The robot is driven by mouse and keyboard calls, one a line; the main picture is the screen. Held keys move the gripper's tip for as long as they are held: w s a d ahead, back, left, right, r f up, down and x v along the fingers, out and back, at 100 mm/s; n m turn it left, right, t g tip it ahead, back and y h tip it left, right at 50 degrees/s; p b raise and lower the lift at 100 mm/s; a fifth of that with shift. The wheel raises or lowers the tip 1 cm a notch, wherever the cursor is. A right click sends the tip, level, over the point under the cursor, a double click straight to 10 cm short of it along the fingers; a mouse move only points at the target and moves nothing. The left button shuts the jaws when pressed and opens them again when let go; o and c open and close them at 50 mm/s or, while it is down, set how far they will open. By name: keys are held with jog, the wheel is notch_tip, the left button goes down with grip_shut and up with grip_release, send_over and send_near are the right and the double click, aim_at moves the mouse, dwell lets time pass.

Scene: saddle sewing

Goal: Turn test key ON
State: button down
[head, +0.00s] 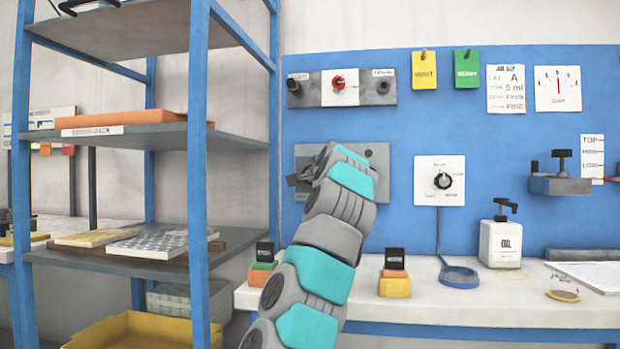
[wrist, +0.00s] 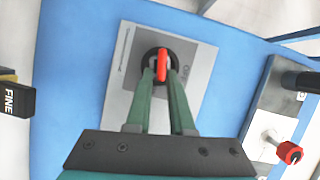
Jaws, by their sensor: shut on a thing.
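The test key (wrist: 162,62) is a red upright tab on a black round switch in the wrist view. The switch sits on a grey plate (wrist: 192,82) with small lettering too blurred to read. My gripper (wrist: 160,76) has its two green fingers shut on the key, one on each side. In the head view my arm reaches up to the grey plate (head: 379,158) on the blue wall panel. The arm hides the key and most of the plate there.
A panel with a red knob (head: 338,83) is above the plate; the knob also shows in the wrist view (wrist: 289,152). A white dial box (head: 440,181) is to the right. A blue-post shelf (head: 199,180) stands left. Stamps (head: 395,272) and an oil can (head: 500,243) stand on the bench.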

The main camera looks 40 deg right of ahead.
jog(key=shift+f, duration=0.1)
jog(key=shift+f+m+t+h+b, duration=0.15)
jog(key=shift+m+t+b, duration=0.1)
jog(key=shift+m+b, duration=0.4)
jog(key=shift+f+m+t+h+b, duration=0.15)
jog(key=shift+m+t+b, duration=0.1)
jog(key=shift+m+b, duration=0.4)
jog(key=c, duration=0.8)
grip_release()
jog(key=shift+r, duration=0.1)
jog(key=s+a+b, duration=0.2)
jog(key=s+a, duration=0.1)
jog(key=shift+s+a, duration=0.1)
jog(key=shift+a, duration=0.3)
jog(key=shift+r, duration=0.1)
